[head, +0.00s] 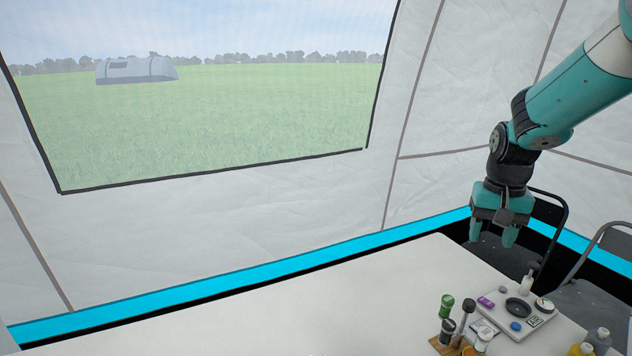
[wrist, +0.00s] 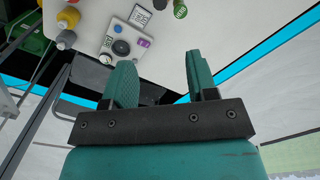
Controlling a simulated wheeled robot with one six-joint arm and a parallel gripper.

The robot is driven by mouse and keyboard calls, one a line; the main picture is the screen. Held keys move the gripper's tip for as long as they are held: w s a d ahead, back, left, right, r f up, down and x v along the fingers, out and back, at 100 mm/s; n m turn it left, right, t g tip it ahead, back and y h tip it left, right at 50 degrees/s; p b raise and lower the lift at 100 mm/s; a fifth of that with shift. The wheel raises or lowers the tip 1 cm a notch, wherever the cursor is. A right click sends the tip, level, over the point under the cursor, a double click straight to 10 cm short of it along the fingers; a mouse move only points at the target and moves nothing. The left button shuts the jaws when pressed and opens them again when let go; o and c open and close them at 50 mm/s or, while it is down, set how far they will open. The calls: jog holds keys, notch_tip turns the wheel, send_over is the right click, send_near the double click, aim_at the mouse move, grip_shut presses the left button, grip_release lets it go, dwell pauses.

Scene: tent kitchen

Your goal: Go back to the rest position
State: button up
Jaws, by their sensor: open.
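My gripper (head: 492,230) is teal with a dark mount. In the head view it hangs from the arm at the right, pointing down, above and beyond the far right edge of the white table (head: 330,300). In the wrist view its two teal fingers (wrist: 157,82) are spread apart with nothing between them. The arm is bent, with its upper link coming in from the top right.
On the table's right end are a white tray with a round black dish (head: 518,307), a green-topped jar (head: 446,306), a wooden holder (head: 440,344) and several bottles (head: 597,339). Dark chairs (head: 580,300) stand beyond the table. The table's left part is clear.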

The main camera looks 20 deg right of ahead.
jog(key=s+a+r+n+t+y, duration=0.15)
jog(key=a+n, duration=0.25)
jog(key=a, duration=0.6)
jog(key=s+a+r+n+g+y, duration=0.1)
jog(key=s+a+r+n, duration=0.2)
jog(key=a, duration=0.7)
jog(key=s+a+r+n+y, duration=0.1)
jog(key=s+a+n, duration=0.6)
jog(key=s+a, duration=0.5)
jog(key=shift+s+a+r+n+y, duration=0.2)
jog(key=shift+s+a+n+y, duration=0.15)
jog(key=shift+s, duration=0.2)
